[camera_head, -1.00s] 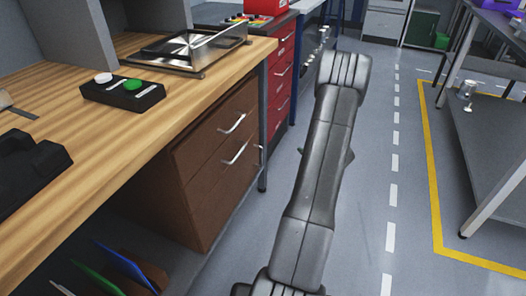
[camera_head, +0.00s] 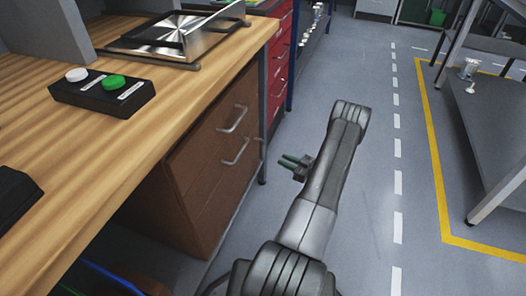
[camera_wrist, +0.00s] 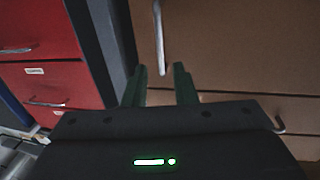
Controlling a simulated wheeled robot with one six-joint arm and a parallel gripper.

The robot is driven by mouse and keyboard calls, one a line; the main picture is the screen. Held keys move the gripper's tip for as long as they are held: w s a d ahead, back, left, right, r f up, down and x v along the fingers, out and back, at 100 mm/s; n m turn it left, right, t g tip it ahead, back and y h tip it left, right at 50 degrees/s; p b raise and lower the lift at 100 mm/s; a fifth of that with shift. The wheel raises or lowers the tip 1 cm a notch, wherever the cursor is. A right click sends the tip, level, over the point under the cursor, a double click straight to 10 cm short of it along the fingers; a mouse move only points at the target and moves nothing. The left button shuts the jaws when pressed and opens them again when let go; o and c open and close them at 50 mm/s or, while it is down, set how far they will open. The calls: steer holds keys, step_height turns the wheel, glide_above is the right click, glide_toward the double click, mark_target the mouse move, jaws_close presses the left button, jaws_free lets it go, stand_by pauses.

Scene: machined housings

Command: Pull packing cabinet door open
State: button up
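The brown packing cabinet (camera_head: 212,165) stands under the wooden bench, and its front looks closed. It has an upper handle (camera_head: 234,119) and a lower handle (camera_head: 237,151). My gripper (camera_head: 286,160) is in front of the cabinet, to the right of the handles, with its green fingers pointing left toward it. One metal handle (camera_wrist: 160,38) lies beyond the fingertips, and another handle (camera_wrist: 280,123) shows at the right. I see no contact with either handle.
A red drawer cabinet (camera_head: 277,65) stands beyond the brown one, past a dark bench leg (camera_head: 263,150). On the bench (camera_head: 150,140) are a black button box (camera_head: 105,92) and a metal tray device (camera_head: 165,38). A grey table (camera_head: 490,115) is at the right; the floor between is clear.

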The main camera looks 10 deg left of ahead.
mark_target(263, 158)
steer(key=b+x, duration=0.2)
steer(key=x, duration=0.9)
steer(key=shift+a, duration=0.1)
jaws_close()
